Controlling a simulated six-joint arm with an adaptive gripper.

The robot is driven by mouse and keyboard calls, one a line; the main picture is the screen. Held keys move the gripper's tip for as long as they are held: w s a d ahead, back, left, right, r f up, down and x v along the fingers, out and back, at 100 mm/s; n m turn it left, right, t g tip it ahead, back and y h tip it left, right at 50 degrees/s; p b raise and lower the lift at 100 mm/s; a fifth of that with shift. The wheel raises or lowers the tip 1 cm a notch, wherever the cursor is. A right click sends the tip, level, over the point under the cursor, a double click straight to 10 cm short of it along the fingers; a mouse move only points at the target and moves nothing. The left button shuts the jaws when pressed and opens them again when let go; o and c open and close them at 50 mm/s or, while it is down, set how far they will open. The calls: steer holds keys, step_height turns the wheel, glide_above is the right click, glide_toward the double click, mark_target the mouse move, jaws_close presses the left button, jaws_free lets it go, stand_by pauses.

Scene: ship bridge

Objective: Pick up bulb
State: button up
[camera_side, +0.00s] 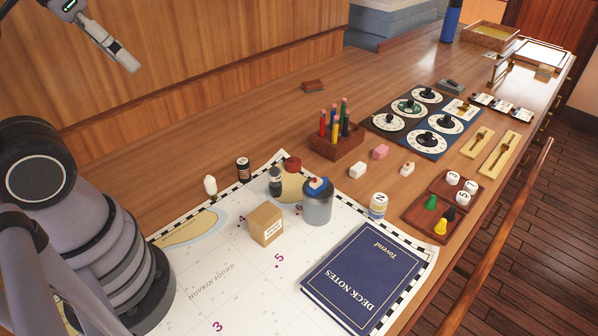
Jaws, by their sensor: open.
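A small white bulb (210,186) stands on the wooden counter at the left, just behind the back edge of the sea chart. Its lower end is dark and small in this view. My gripper (122,58) hangs in the air at the upper left, well above the counter and apart from the bulb. One pale finger shows clearly; the jaws are open and nothing is seen between them.
A dark jar (243,170) stands right of the bulb. On the chart (215,275) are a cardboard box (266,224), a grey canister (317,206) and a navy book (363,278). A pencil holder (337,145) stands farther back. Wood panelling rises behind the counter.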

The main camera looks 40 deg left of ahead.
mark_target(212, 184)
steer(key=shift+o, duration=0.4)
steer(key=w+d+f+m+g+y, duration=0.1)
steer(key=w+f+m+g+y, duration=0.6)
steer(key=w+f, duration=0.5)
step_height(212, 184, down, 21)
steer(key=d+m+t+y, duration=0.2)
steer(key=m+y, duration=0.4)
steer(key=m, duration=0.5)
steer(key=shift+m, duration=0.3)
steer(key=x, duration=0.8)
steer(key=shift+s+a+r, duration=0.15)
steer(key=shift+s+a, duration=0.05)
steer(key=shift+a, duration=0.05)
steer(key=x, duration=0.5)
steer(key=shift+w+a+r, duration=0.15)
steer(key=shift+w, duration=0.2)
steer(key=c, duration=1)
